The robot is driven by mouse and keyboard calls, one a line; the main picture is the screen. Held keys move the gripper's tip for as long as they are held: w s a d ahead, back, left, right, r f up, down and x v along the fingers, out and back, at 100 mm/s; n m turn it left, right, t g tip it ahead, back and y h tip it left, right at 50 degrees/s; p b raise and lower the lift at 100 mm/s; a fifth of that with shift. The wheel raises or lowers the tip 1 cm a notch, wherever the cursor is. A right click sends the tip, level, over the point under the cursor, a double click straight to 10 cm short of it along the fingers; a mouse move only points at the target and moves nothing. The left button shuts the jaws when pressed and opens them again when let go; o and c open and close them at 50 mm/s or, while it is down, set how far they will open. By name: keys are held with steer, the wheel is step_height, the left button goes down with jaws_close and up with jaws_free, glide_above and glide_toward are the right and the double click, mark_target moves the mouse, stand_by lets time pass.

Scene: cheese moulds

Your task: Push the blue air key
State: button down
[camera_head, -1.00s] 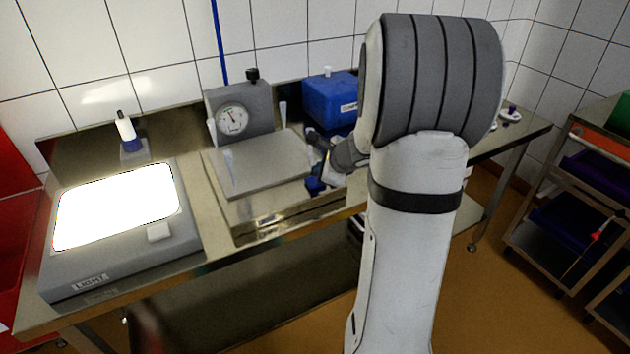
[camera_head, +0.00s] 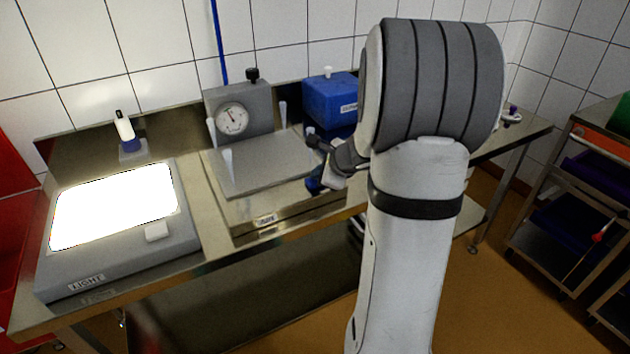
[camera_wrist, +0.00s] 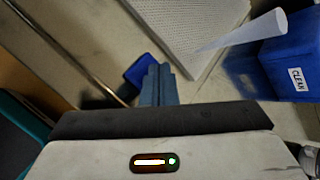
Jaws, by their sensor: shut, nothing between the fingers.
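The blue air key (camera_wrist: 139,71) is a dark blue square pad at the front edge of the bench, left of the fingertips in the wrist view. In the head view a dark blue patch of it (camera_head: 312,184) shows below my gripper, partly hidden by it. My gripper (camera_wrist: 158,72) is shut and empty, its fingers beside and partly over the key's right edge. In the head view my gripper (camera_head: 318,165) hangs at the right front corner of the press. I cannot tell whether the fingertips touch the key.
The press plate (camera_head: 262,160) with upright pale pins and a dial gauge (camera_head: 232,119) stands left of my gripper. A blue box marked CLEAN (camera_wrist: 290,72) stands behind. A lit light box (camera_head: 115,207) is at the left. A shelved cart (camera_head: 575,200) is at the right.

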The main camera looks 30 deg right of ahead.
stand_by(0.4)
steer(key=shift+r+p, duration=0.5)
steer(key=shift+r, duration=0.15)
step_height(320, 180, up, 6)
steer(key=p, duration=0.4)
steer(key=shift+p, duration=0.4)
